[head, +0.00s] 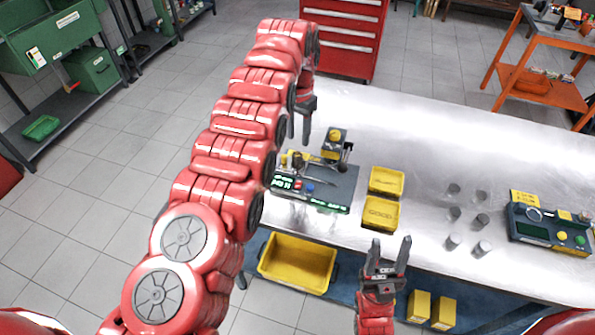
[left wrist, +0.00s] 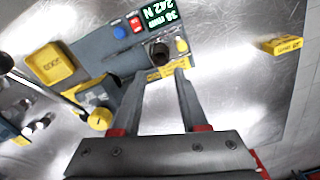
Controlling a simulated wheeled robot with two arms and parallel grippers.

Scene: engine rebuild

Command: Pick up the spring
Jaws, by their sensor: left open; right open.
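A spring tester (head: 335,192) with a lit green display stands on the steel bench; the left wrist view shows its display (left wrist: 158,14) reading 38 mm and 242 N. A small dark round part (left wrist: 159,52), possibly the spring, sits at the tester; its coils cannot be made out. My left gripper (head: 299,127) is open and empty above the bench. In the left wrist view its fingertips (left wrist: 160,76) point towards the dark part, one on each side in the picture, with no visible contact. My right gripper (head: 385,255) is open and empty near the bench's front edge.
Two yellow trays (head: 386,181) (head: 380,214) lie right of the tester. Several grey cylinders (head: 481,220) and another device (head: 548,233) stand further right. A yellow bin (head: 297,263) is below the front edge. The back right of the bench is clear.

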